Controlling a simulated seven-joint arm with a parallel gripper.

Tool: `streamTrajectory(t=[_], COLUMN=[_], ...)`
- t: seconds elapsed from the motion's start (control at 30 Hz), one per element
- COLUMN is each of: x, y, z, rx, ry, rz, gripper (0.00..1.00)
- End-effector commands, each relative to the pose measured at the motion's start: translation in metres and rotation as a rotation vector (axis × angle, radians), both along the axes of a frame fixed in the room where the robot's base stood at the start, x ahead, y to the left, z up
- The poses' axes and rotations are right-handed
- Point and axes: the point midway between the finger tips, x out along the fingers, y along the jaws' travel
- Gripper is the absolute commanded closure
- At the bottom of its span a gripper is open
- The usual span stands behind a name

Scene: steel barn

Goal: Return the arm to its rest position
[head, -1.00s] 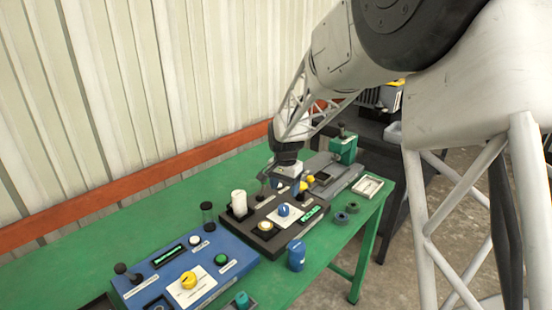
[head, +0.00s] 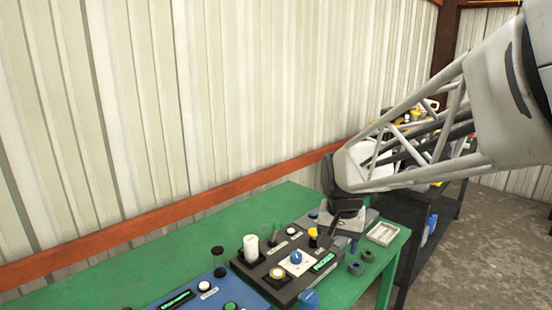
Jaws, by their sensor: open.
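My arm reaches in from the right side of the head view, and its dark wrist hangs over the far part of the green table (head: 215,228). My gripper (head: 338,240) points down beyond the black control panel (head: 258,268), close to its far right corner in the picture. The jaws are open and I see nothing held between them. The fingertips are small here, and their exact height over the table is hard to tell. My wrist and gripper hide part of the grey unit behind them.
The black panel carries a white cylinder (head: 250,247), a blue knob (head: 296,257) and a yellow-topped control (head: 313,235). A blue panel (head: 225,291) lies nearer. A white tray (head: 383,233) and dark rings (head: 356,267) lie at the right edge. A corrugated wall borders the table.

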Motion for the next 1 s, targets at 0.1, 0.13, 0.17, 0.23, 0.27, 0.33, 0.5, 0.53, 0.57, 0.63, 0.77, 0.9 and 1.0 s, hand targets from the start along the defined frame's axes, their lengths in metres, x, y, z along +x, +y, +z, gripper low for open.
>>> streamTrajectory(t=[0.1, 0.13, 0.17, 0.23, 0.27, 0.33, 0.5, 0.53, 0.57, 0.63, 0.77, 0.9, 1.0], x=[-0.032, -0.04, -0.048, -0.066, -0.073, -0.091, -0.135, -0.142, -0.15, -0.167, -0.195, -0.216, -0.224], y=[-0.009, -0.011, -0.012, -0.017, -0.018, -0.022, -0.03, -0.032, -0.033, -0.035, -0.039, -0.042, -0.043], z=[0.009, 0.011, 0.013, 0.016, 0.017, 0.019, 0.02, 0.02, 0.02, 0.018, 0.014, 0.01, 0.008], rx=[-0.005, -0.006, -0.009, -0.012, -0.015, -0.018, -0.031, -0.033, -0.036, -0.042, -0.052, -0.061, -0.064], ry=[-0.018, -0.023, -0.027, -0.036, -0.04, -0.049, -0.073, -0.076, -0.08, -0.089, -0.103, -0.113, -0.117], rz=[0.037, 0.046, 0.056, 0.079, 0.088, 0.111, 0.166, 0.176, 0.186, 0.208, 0.246, 0.274, 0.287], gripper=[0.33, 0.33, 0.33, 0.33, 0.33, 0.33, 0.33, 0.33, 0.33, 0.33, 0.33, 0.33, 0.33])
